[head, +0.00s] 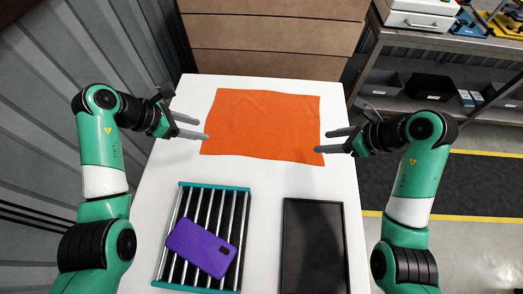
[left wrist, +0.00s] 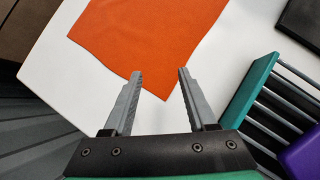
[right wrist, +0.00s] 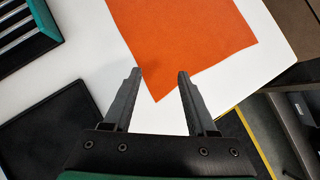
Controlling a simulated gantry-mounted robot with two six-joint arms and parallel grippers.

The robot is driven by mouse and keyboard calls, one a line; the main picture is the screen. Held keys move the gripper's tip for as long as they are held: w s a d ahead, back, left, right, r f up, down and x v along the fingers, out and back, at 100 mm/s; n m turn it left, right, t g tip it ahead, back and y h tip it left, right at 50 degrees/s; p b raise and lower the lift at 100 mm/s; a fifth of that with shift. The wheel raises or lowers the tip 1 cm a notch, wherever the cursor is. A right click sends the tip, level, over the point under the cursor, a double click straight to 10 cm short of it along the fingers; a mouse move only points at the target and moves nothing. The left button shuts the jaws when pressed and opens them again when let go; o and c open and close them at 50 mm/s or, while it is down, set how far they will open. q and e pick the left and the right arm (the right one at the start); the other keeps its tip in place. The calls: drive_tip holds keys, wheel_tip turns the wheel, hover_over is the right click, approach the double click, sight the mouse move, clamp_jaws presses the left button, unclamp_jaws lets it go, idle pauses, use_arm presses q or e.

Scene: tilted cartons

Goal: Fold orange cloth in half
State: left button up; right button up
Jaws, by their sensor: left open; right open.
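The orange cloth (head: 262,124) lies flat and spread out on the white table, roughly rectangular. My left gripper (head: 204,128) is open at the cloth's left edge, near its front left corner. In the left wrist view the cloth (left wrist: 150,35) has a corner between and just beyond the open fingertips (left wrist: 160,72). My right gripper (head: 322,141) is open at the cloth's front right corner. In the right wrist view the cloth (right wrist: 185,40) has that corner between the open fingers (right wrist: 160,72). Neither gripper holds anything. Whether the fingertips touch the cloth cannot be told.
A rack with teal ends (head: 214,186) stands at the front left of the white table (head: 265,180), with a purple phone (head: 202,247) on it. A black tray (head: 313,245) lies at the front right. Wooden boards (head: 270,38) rise behind the table. A shelf unit (head: 430,40) stands at right.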

use_arm(q)
approach(210, 149)
drive_tip(key=x, duration=0.5)
drive_tip(key=shift+w+d+r, duration=0.1)
drive_tip(key=shift+d+r, duration=0.15)
drive_tip(key=shift+d, duration=0.05)
use_arm(e)
approach(315, 160)
drive_tip(key=x, duration=0.5)
drive_tip(key=shift+w+a+r, duration=0.2)
drive_tip(key=shift+w+a, duration=0.15)
drive_tip(key=shift+a, duration=0.1)
use_arm(q)
drive_tip(key=shift+f, duration=0.55)
use_arm(e)
drive_tip(key=shift+f, duration=0.55)
